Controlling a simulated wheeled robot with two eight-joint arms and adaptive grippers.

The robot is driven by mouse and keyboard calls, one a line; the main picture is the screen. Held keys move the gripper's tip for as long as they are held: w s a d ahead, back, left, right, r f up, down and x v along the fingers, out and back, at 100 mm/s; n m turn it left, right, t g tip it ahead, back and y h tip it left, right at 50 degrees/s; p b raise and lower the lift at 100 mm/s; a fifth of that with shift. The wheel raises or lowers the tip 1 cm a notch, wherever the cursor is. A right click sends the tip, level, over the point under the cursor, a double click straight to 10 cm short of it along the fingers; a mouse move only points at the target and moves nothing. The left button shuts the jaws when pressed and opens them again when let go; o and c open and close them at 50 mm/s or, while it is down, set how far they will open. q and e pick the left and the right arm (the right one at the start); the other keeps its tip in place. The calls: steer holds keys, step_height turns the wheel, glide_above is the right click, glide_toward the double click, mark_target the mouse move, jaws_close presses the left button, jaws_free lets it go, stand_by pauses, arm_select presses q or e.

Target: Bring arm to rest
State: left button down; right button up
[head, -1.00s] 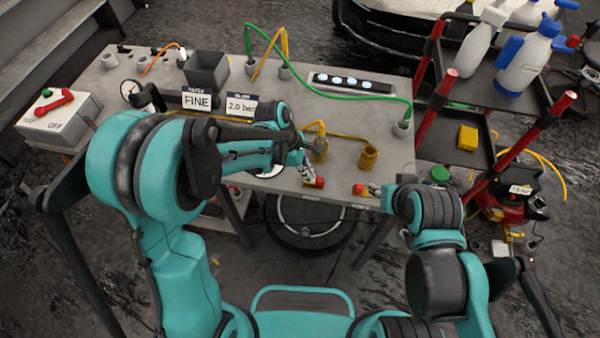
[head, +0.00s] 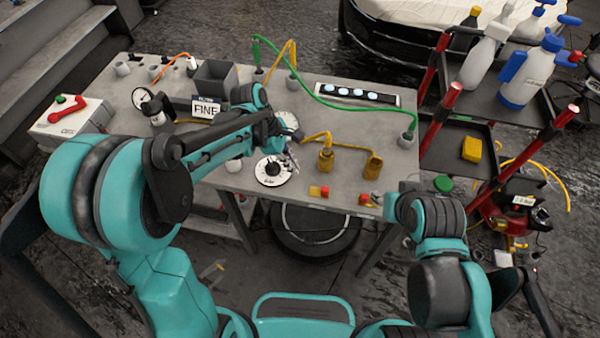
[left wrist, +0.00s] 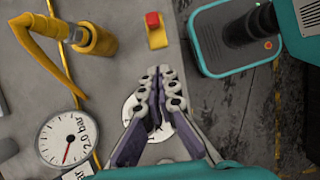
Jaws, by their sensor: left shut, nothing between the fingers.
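My left arm reaches in from the left over the grey workbench (head: 330,186). My left gripper (head: 290,155) is shut and empty, above the bench near its front edge.
Brass fittings (head: 326,160) with a yellow hose and red-and-yellow buttons (head: 318,192) stand right of my left gripper. A cart with spray bottles (head: 527,75) stands right.

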arm_select(q)
steer(key=shift+v, duration=0.95)
steer(key=shift+a, duration=0.15)
steer(key=s+a+r+m+t+y+b, duration=0.2)
steer(key=s+a+m+t+y+b, duration=0.2)
steer(key=s+a+m+t, duration=0.3)
steer(key=s+a+m, duration=0.4)
steer(key=s+m, duration=0.1)
steer(key=m, duration=0.4)
steer(key=shift+s+r+t, duration=0.2)
steer(key=shift+s+t, duration=0.2)
